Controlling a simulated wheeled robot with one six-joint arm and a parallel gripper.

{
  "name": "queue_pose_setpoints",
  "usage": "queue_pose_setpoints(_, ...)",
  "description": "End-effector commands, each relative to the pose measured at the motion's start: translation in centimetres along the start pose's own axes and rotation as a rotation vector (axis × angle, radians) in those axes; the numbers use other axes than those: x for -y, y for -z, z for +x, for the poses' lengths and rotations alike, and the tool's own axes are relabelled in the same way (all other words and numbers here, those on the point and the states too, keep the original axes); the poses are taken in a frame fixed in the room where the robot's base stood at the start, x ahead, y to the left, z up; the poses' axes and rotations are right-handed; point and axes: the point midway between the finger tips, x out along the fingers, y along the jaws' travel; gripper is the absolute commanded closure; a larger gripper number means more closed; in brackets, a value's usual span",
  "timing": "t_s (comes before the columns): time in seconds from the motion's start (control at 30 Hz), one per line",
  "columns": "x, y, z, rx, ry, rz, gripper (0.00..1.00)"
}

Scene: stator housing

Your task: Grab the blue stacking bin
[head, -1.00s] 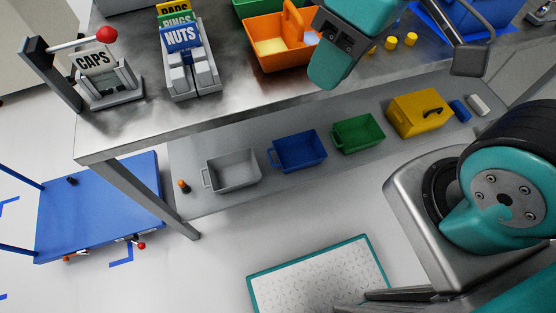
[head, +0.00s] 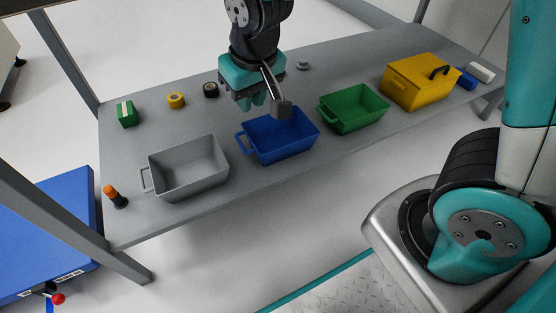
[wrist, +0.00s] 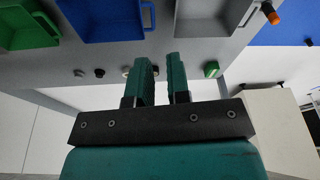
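The blue stacking bin (head: 282,150) stands upright and empty on the lower shelf, between a grey bin and a green bin. Its loop handle (head: 243,142) faces left. My gripper (head: 257,101) points down above the bin's back left part. In the wrist view the blue bin (wrist: 105,20) is at the top left, with its handle (wrist: 149,16) just beyond my gripper's fingertips (wrist: 160,62). The fingers are apart, with an empty gap between them. They do not appear to touch the bin, though the exact height is hard to tell.
Table legs flank the shelf.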

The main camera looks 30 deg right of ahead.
Motion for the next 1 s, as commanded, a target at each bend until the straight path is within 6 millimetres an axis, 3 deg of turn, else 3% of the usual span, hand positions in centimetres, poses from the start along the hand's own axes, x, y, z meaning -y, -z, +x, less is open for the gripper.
queue_pose_setpoints(0.03,-0.2,0.1,4.2,-0.008,-0.032,0.016,0.83)
queue_pose_setpoints(0.1,-0.8,1.3,7.6,-0.036,-0.095,0.046,0.83)
queue_pose_setpoints(0.2,-1.4,2.9,10.3,-0.081,-0.173,0.078,0.83)
queue_pose_setpoints(0.47,-2.5,4.5,14.5,-0.136,-0.256,0.105,0.83)
queue_pose_setpoints(0.8,-4.5,5.3,21.9,-0.135,-0.256,0.108,0.83)
queue_pose_setpoints(1.0,-5.3,5.8,24.5,-0.137,-0.255,0.106,0.83)
